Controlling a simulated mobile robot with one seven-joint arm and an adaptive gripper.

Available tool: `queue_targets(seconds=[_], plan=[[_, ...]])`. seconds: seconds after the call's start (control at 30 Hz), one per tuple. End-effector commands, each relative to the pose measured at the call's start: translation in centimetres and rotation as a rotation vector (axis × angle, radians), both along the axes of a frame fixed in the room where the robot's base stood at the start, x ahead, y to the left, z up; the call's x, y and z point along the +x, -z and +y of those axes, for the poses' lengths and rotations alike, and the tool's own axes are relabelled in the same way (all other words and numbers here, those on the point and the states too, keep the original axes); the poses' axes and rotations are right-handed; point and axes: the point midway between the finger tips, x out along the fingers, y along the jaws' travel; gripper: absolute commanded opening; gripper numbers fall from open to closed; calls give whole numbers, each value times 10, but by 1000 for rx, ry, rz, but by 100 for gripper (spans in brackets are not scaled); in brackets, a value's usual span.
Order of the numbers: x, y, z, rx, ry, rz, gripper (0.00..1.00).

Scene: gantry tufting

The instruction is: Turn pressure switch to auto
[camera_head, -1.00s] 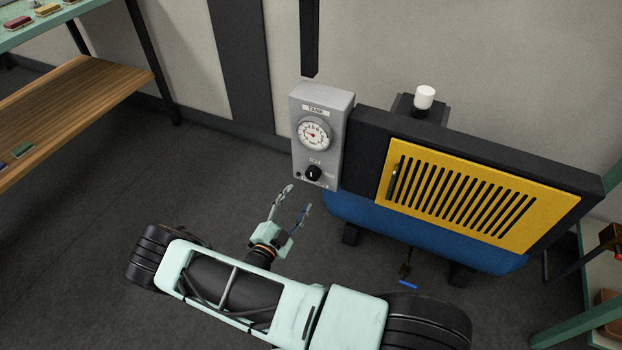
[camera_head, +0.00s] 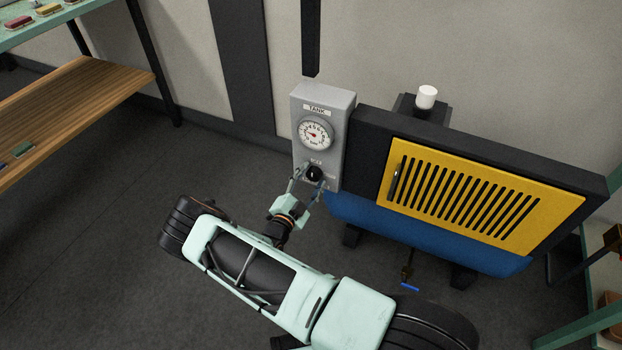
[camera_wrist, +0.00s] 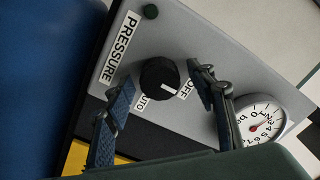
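The pressure switch is a round black knob (camera_head: 314,174) with a white pointer mark, low on a grey panel (camera_head: 331,150). In the wrist view the knob (camera_wrist: 158,75) sits between the labels AUTO and OFF, and its white mark points nearer to OFF. A PRESSURE label (camera_wrist: 120,47) shows on the same panel. My gripper (camera_head: 308,182) is open, just in front of the panel. In the wrist view its fingers (camera_wrist: 161,82) stand apart on either side of the knob, with visible gaps; contact with the panel cannot be told.
A TANK gauge (camera_head: 316,134) sits above the knob. A yellow slatted cover (camera_head: 480,200) and a blue tank (camera_head: 430,235) are to the right. A wooden shelf (camera_head: 75,110) stands at left. The floor between shelf and panel is clear.

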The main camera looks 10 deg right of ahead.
Motion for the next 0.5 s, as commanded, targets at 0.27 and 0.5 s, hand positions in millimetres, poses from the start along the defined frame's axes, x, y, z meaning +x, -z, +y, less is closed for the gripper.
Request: queue_targets(seconds=[0.27, 0.5], plan=[[0, 0, 0, 0, 0, 0, 20], [0, 0, 0, 4, 0, -3, 9]])
